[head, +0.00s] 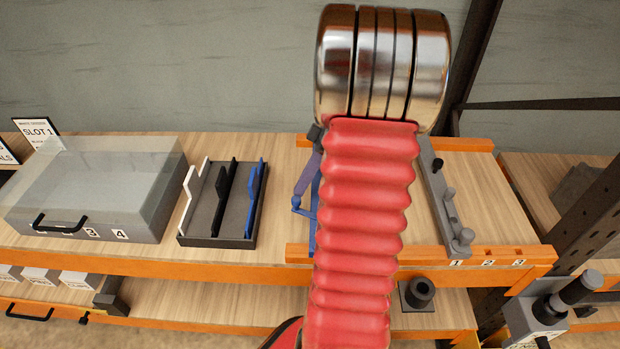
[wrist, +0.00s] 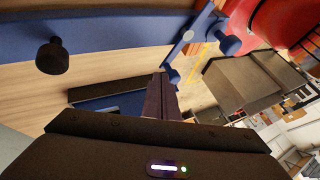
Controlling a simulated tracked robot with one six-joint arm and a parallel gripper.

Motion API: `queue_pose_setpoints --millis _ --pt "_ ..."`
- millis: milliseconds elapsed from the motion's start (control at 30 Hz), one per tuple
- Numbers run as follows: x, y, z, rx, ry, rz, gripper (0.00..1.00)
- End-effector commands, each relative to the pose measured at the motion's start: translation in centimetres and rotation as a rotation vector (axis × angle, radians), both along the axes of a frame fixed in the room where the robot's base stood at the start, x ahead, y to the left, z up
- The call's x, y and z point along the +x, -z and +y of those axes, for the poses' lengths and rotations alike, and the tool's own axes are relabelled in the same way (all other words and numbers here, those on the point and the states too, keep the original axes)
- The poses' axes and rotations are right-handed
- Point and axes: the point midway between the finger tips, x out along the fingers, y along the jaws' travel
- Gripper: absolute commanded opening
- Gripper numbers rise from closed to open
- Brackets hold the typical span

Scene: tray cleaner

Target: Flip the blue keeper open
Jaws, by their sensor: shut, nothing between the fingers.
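A blue bar with a black knob crosses the top left of the wrist view. At its right end is a slanted blue latch piece, which looks like the keeper (wrist: 196,38), with round blue ends. My gripper (wrist: 161,84) is shut and empty, its dark fingers pointing up toward the bar, just below and left of the keeper; I cannot tell whether they touch it. In the head view, blue parts (head: 312,228) show beside my red arm sleeve, below my gripper's fingers (head: 302,186). My arm hides most of the fixture there.
A dark tray (head: 218,243) with white, black and blue upright plates stands to the left. A clear-lidded grey case (head: 150,222) is farther left. A grey bar with pegs (head: 446,203) lies right of my arm, inside orange rails (head: 520,255). Bare wood lies right of it.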

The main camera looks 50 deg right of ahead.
Motion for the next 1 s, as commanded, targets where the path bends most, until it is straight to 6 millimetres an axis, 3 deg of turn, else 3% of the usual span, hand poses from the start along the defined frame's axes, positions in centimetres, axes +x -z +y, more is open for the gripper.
queue_pose_setpoints --millis 1000 --pt "-1.8 0.0 -0.3 -0.001 0.015 0.0 0.0"
